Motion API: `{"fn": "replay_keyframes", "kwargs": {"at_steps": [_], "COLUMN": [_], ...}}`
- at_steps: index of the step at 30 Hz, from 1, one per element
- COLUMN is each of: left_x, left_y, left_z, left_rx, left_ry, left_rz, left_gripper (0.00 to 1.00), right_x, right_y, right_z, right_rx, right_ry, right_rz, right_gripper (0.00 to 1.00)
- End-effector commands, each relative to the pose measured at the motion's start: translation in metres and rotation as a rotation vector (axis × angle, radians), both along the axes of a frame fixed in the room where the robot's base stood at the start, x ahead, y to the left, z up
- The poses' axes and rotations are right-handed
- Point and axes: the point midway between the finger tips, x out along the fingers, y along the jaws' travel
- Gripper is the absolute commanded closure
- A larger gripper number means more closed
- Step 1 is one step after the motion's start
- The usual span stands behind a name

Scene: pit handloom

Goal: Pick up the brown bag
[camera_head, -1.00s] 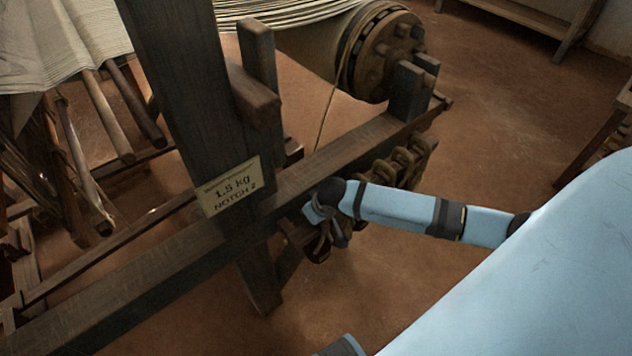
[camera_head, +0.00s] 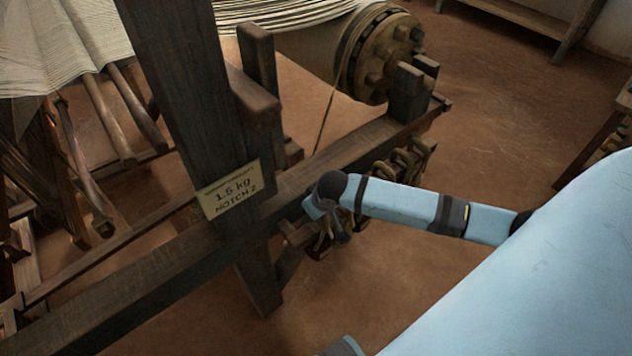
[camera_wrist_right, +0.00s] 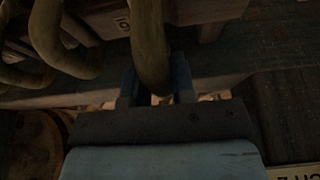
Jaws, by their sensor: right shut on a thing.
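My right gripper (camera_head: 328,228) is below the dark wooden beam, at the end of my blue arm. In the right wrist view its two blue fingers (camera_wrist_right: 155,90) are shut on a brown curved loop (camera_wrist_right: 150,48), which runs upward between them. The head view shows small brown shapes at and below the gripper, partly hidden by my wrist. No whole bag can be made out, and I cannot tell whether the loop belongs to the brown bag. My left gripper is not in view.
The long beam (camera_head: 140,268) and upright post (camera_head: 185,80) stand close to my gripper. A sign (camera_head: 232,190) reads 1.5 kg, notch 2. More brown loops (camera_head: 408,160) hang along the beam; similar loops (camera_wrist_right: 65,40) are beside my fingers.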

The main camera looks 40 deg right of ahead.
Motion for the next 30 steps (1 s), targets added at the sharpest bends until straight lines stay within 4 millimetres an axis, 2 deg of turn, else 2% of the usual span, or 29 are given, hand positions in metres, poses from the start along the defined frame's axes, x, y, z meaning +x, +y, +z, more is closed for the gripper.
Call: {"fn": "replay_keyframes", "kwargs": {"at_steps": [1, 9, 14, 24, 30], "left_x": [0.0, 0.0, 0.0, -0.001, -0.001], "left_y": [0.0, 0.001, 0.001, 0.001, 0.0], "left_z": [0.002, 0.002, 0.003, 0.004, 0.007], "left_rx": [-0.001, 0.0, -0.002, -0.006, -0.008], "left_ry": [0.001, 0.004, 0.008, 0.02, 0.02], "left_rz": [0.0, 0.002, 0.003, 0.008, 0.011], "left_gripper": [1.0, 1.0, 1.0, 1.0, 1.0], "right_x": [0.002, -0.021, -0.044, -0.122, -0.155], "right_y": [0.0, -0.001, -0.003, -0.009, -0.011], "right_z": [0.009, 0.007, 0.006, 0.007, 0.007], "right_rx": [0.002, 0.003, 0.002, 0.001, 0.003], "right_ry": [-0.008, -0.005, -0.003, -0.002, -0.004], "right_rz": [0.001, 0.002, 0.002, 0.003, 0.002], "right_gripper": [1.0, 1.0, 1.0, 1.0, 1.0]}}
